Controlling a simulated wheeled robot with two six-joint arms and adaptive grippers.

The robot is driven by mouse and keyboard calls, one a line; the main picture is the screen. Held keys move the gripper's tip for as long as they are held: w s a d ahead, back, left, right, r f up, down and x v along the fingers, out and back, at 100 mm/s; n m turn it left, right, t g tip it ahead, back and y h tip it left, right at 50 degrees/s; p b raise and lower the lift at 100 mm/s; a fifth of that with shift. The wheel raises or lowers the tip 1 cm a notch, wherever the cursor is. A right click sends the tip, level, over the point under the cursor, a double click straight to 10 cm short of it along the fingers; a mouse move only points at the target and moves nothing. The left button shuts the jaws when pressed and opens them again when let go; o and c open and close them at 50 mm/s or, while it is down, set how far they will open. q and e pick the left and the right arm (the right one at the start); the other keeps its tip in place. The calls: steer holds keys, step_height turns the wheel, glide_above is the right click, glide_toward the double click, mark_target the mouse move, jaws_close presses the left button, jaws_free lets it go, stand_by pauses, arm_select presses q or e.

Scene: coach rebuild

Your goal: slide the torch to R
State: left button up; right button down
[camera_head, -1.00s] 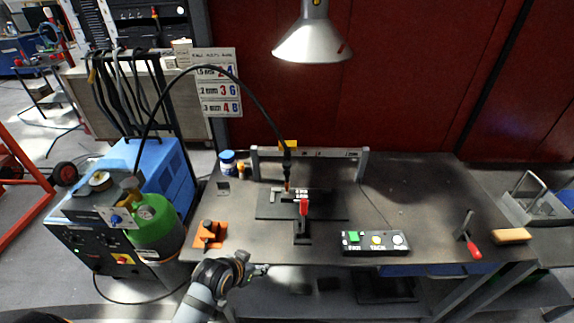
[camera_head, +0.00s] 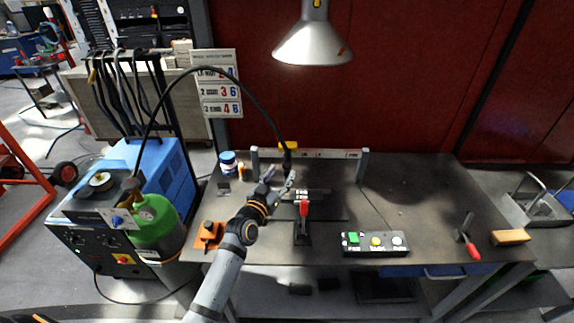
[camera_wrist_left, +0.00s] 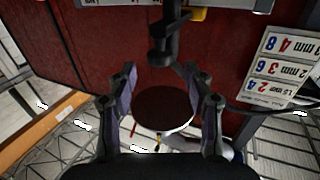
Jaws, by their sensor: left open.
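The torch (camera_head: 287,161) is black and hangs from a yellow-topped carriage (camera_head: 289,146) on the pale rail (camera_head: 330,154), left of the rail's middle. Its cable arcs up to the left. Rail marks are too small to read, so I cannot tell which is R. My left gripper (camera_head: 281,176) is at the torch, its fingers apart; it covers the torch's lower end in the head view. In the left wrist view the torch (camera_wrist_left: 163,40) shows just beyond and between the open fingertips (camera_wrist_left: 159,76). Contact cannot be told. My right gripper is not in view.
A red-handled clamp (camera_head: 303,210) stands on the table in front of the dark plate (camera_head: 335,213). A button box (camera_head: 375,243) is at the front edge. An orange block (camera_head: 207,236) and a blue-white jar (camera_head: 228,163) are at left. A lamp (camera_head: 313,45) hangs above.

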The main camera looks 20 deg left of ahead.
mark_target(285, 168)
arm_select(q)
steer(key=w, duration=0.5)
steer(key=shift+w+d, duration=0.25)
steer(key=shift+d, duration=0.1)
steer(key=shift+c, duration=0.4)
jaws_close()
